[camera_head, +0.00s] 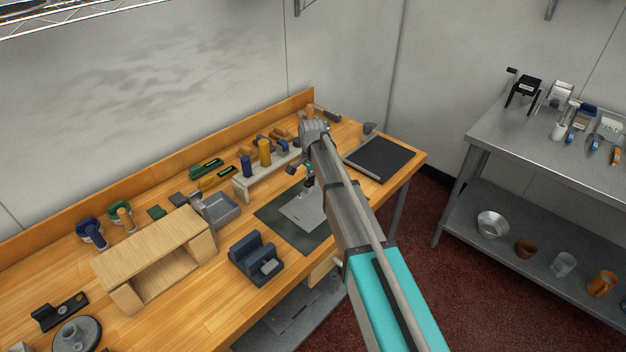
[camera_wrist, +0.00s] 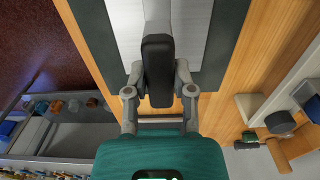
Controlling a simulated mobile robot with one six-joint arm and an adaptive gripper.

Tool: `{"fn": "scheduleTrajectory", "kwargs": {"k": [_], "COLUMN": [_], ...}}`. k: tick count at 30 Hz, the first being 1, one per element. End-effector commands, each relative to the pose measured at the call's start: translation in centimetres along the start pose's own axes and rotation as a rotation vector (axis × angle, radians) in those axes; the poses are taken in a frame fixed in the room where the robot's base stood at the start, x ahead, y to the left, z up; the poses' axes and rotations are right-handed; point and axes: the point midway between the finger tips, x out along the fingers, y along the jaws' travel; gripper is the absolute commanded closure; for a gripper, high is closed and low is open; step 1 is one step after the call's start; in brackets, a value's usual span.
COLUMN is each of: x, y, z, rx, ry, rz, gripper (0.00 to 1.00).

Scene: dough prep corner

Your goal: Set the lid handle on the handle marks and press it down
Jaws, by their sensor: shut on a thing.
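My gripper (camera_wrist: 159,78) is shut on a dark, rounded, bar-shaped lid handle (camera_wrist: 158,62), with one finger on each side of it. In the head view, my gripper (camera_head: 308,183) is low over the worktop, partly hidden by my arm, and the handle cannot be made out clearly. The light grey lid plate (camera_head: 303,212) lies on a dark mat (camera_head: 286,232). In the wrist view the lid (camera_wrist: 128,35) is behind the handle, which overlaps its near edge. I cannot tell whether the handle touches the lid. The handle marks are not discernible.
A blue-grey block holder (camera_head: 253,262) stands left of the mat. A pale rack (camera_head: 245,188) with upright tools is behind it. A wooden stand (camera_head: 150,255) is farther left, and a black board (camera_head: 380,155) lies to the right.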

Motion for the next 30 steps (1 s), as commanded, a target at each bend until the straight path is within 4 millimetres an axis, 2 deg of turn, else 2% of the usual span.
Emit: {"fn": "scheduleTrajectory", "kwargs": {"k": [1, 18, 30], "x": [0.7, 4.7, 5.9], "y": [0.0, -0.1, -0.1], "z": [0.0, 0.1, 0.1], "rx": [0.000, -0.001, -0.001], "ry": [0.000, 0.000, 0.000], "rz": [0.000, 0.000, 0.000], "gripper": [1.00, 1.00, 1.00]}}
